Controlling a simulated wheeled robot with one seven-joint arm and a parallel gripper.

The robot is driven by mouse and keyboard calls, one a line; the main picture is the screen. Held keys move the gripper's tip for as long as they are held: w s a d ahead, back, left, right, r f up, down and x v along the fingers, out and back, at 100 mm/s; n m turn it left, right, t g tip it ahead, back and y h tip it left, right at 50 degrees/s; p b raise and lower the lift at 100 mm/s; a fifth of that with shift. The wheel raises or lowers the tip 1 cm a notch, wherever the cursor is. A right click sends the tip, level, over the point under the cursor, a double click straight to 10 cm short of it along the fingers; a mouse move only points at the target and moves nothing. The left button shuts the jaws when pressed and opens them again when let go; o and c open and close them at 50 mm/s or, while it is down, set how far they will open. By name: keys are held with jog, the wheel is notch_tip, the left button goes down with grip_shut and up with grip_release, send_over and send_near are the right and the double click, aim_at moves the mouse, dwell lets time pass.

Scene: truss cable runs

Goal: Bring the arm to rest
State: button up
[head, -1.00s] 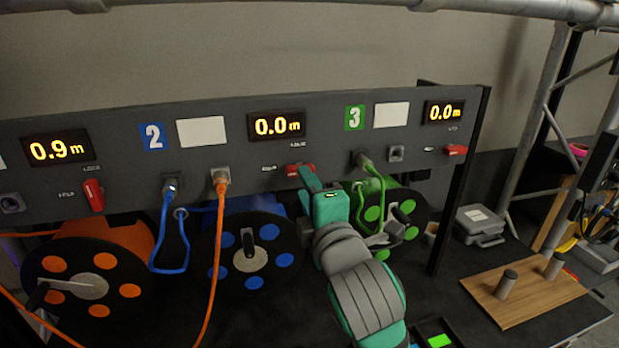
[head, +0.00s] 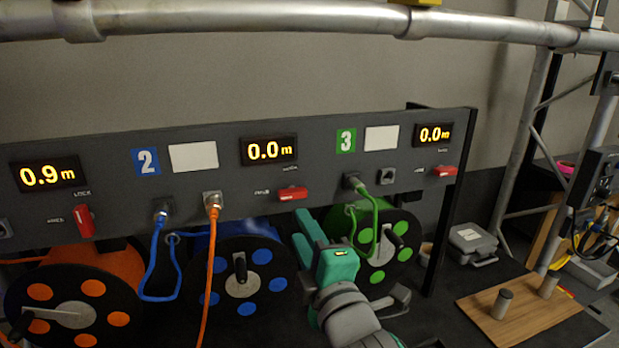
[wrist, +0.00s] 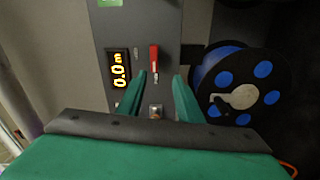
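My gripper (head: 304,229) is teal and open, with nothing between its fingers. In the head view it is in front of the panel's lower edge, between the blue reel (head: 243,280) and the green reel (head: 388,246). In the wrist view the two fingers of my gripper (wrist: 161,84) stand apart, pointing at the dark panel (wrist: 168,28). The red lever (wrist: 154,64) of channel 2 shows beyond the fingers, apart from them. My arm stretches forward over the bench and hides part of its top.
Orange (head: 213,250), blue (head: 155,262) and green (head: 375,220) cables hang from the panel (head: 225,205) near the reels. A truss pipe (head: 300,24) crosses above. A wooden board with pegs (head: 530,308) and a grey case (head: 473,243) lie right.

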jog(key=s+f+m+h, duration=0.25)
jog(key=f+m, duration=0.35)
jog(key=f, duration=0.4)
jog(key=s+f+m+h, duration=0.1)
jog(key=s+f+m, duration=0.3)
jog(key=f, duration=0.5)
jog(key=s+f+m+h, duration=0.2)
jog(key=f+m, duration=0.5)
jog(key=f, duration=0.3)
jog(key=s+f+m, duration=0.1)
jog(key=s+f, duration=0.3)
jog(key=s, duration=0.5)
jog(key=s+d+f+m+g, duration=0.1)
jog(key=s+f, duration=0.4)
jog(key=s, duration=0.5)
jog(key=s+f+m+g, duration=0.1)
jog(key=s+f, duration=0.3)
jog(key=s, duration=0.6)
jog(key=shift+d+f, duration=0.2)
jog(key=shift+d, duration=0.05)
